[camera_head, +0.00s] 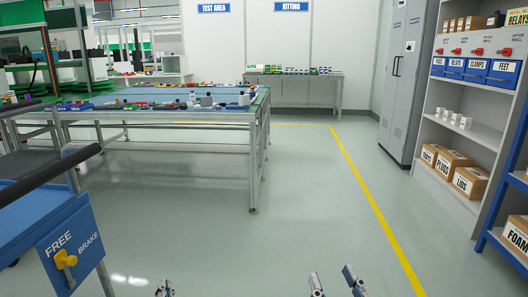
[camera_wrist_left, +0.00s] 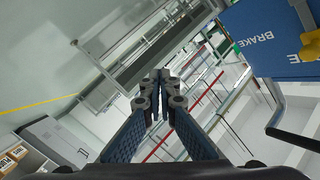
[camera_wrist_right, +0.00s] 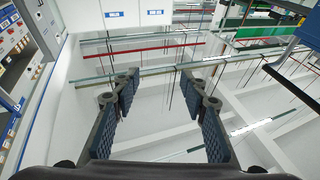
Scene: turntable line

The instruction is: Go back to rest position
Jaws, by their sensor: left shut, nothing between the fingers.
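My left gripper (camera_head: 165,288) shows at the bottom edge of the head view, left of centre. In the left wrist view its fingertips (camera_wrist_left: 158,88) meet, and nothing is between them. My right gripper (camera_head: 335,283) shows at the bottom edge, right of centre. In the right wrist view its fingers (camera_wrist_right: 159,88) stand wide apart with nothing between them. Both grippers are in free space, apart from any furniture. Most of both arms is hidden below the head view.
A blue cart (camera_head: 45,215) with a FREE/BRAKE panel stands close at left. A long table (camera_head: 185,117) with many small parts is ahead left. Shelving (camera_head: 485,140) with bins and boxes, and a grey cabinet (camera_head: 405,75), line the right. The middle floor (camera_head: 300,200) is clear.

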